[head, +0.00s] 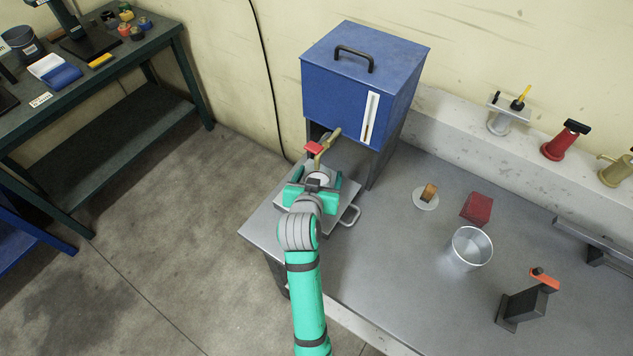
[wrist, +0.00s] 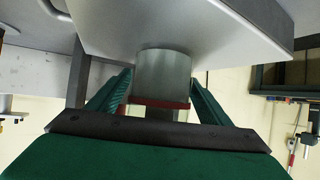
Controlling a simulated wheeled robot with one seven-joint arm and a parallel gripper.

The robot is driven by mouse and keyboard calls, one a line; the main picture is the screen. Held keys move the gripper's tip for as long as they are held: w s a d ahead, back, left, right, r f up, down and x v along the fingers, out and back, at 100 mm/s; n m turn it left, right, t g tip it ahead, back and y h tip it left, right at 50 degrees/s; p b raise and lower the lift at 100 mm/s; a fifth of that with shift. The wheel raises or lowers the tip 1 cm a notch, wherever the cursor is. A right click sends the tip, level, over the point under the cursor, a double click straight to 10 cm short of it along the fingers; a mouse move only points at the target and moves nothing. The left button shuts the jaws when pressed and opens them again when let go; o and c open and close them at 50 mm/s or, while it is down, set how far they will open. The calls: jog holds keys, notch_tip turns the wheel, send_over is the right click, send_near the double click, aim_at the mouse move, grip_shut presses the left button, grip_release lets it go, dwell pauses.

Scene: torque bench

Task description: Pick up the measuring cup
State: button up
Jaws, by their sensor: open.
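A small grey cylindrical cup, which looks like the measuring cup (wrist: 163,75), stands on a metal tray (wrist: 230,30) in the wrist view, which appears upside down. In the head view, a pale part of the cup (head: 319,177) shows under the brass tap (head: 327,146) of the blue tank. My gripper (head: 315,187) is open, with one finger on each side of the cup. In the wrist view, my gripper (wrist: 160,92) has the cup between its fingers; whether they touch it cannot be told. A red strip crosses the cup's lower end in that view.
The blue tank (head: 357,85) stands just beyond my gripper. A larger metal container (head: 472,248), a red block (head: 476,208) and a dark stand (head: 524,304) are on the bench (head: 400,285) to the right. A green workbench (head: 140,60) is at upper left.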

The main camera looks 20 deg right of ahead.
jog(key=c, duration=1.4)
jog(key=shift+r, duration=0.3)
